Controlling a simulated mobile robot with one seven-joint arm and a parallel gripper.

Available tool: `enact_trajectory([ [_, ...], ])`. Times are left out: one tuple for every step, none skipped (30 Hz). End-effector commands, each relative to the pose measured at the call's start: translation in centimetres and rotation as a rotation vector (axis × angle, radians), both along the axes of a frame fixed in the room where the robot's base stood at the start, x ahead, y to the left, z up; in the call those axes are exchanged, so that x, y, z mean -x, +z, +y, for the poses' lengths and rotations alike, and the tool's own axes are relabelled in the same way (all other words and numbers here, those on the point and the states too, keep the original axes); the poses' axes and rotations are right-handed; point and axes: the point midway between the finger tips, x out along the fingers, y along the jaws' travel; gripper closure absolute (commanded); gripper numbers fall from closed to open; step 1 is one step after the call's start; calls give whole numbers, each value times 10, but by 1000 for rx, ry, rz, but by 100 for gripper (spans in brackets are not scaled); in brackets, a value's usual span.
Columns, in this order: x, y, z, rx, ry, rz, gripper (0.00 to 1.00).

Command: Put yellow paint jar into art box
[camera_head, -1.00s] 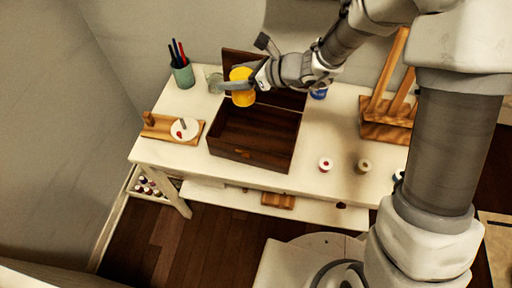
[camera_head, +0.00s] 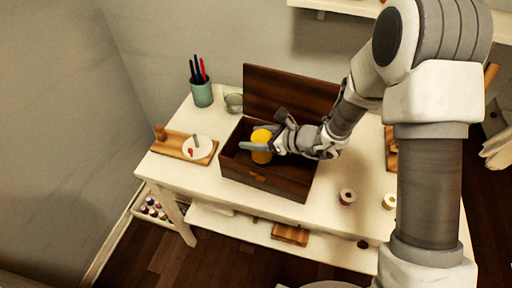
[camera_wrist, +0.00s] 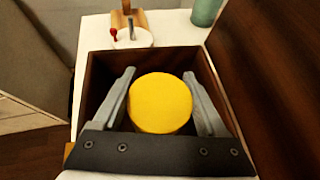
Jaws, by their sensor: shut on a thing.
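The yellow paint jar (camera_head: 262,146) is held between the fingers of my gripper (camera_head: 262,143). In the wrist view the jar (camera_wrist: 160,103) sits between both fingers of my gripper (camera_wrist: 160,100), its round yellow top facing the camera. The art box (camera_head: 268,179) is a dark brown wooden box on the white table, its lid (camera_head: 290,92) raised at the back. My gripper and the jar are over the box opening, low near its rim. The box walls (camera_wrist: 100,70) surround the jar in the wrist view. I cannot tell whether the jar touches the box floor.
A wooden board with a white palette (camera_head: 197,147) lies left of the box. A green cup of pens (camera_head: 201,93) and a glass jar (camera_head: 233,102) stand behind it. Two small round jars (camera_head: 347,196) stand at the right. The white table (camera_head: 215,181) is clear at the front left.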

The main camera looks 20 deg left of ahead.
Motion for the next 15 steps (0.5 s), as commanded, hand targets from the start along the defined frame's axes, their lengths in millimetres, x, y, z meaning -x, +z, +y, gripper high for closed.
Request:
enact_trajectory([
  [0, -5, 0, -1, 1, 0, 98],
  [0, -9, 0, -1, 1, 0, 98],
  [1, -15, 0, 0, 0, 1, 98],
  [1, -20, 0, 1, 1, 3, 98],
  [1, -25, 1, 1, 1, 3, 98],
  [1, -30, 1, 1, 2, 2, 98],
  [1, -33, 1, 0, 2, 1, 98],
  [1, -34, 1, -1, 1, 0, 98],
  [0, -35, 1, -2, 0, 0, 98],
  [0, -35, 1, -2, 0, -1, 98],
  [0, -34, 0, -2, 0, -2, 98],
  [0, -34, 0, -1, 0, -1, 98],
  [0, -34, 0, -1, 0, -1, 98],
  [0, -34, 0, -1, 0, -1, 98],
  [0, -35, 0, 1, 0, 0, 18],
])
